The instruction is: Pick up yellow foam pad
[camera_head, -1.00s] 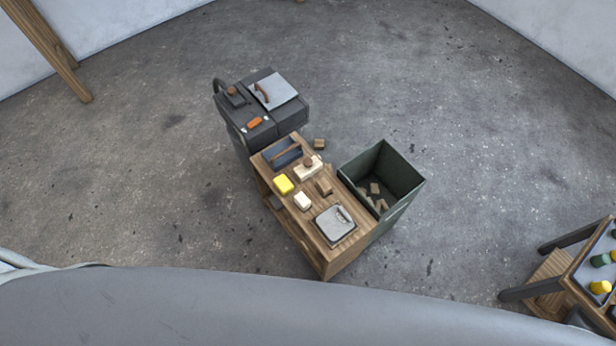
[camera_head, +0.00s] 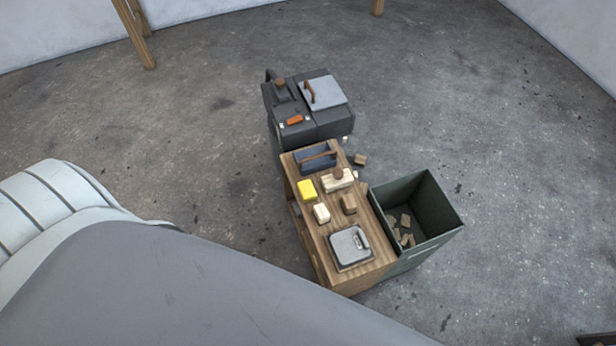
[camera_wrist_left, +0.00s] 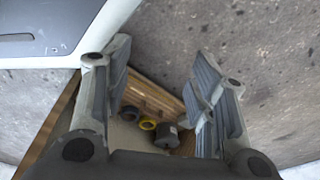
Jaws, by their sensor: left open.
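The yellow foam pad (camera_head: 307,190) lies on the wooden cart top (camera_head: 320,240) in the head view, toward its left edge. Beyond the fingers is a wooden shelf or box with dark round items and a yellow ring (camera_wrist_left: 148,124). The foam pad is not recognisable there. Neither gripper shows in the head view.
A blue tray with a handle (camera_head: 316,158) and a grey square device (camera_head: 350,248) are also on the cart. A dark cabinet (camera_head: 308,112) stands behind it. A green bin (camera_head: 420,211) with wood scraps adjoins its right side. Open concrete floor (camera_head: 200,130) lies left.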

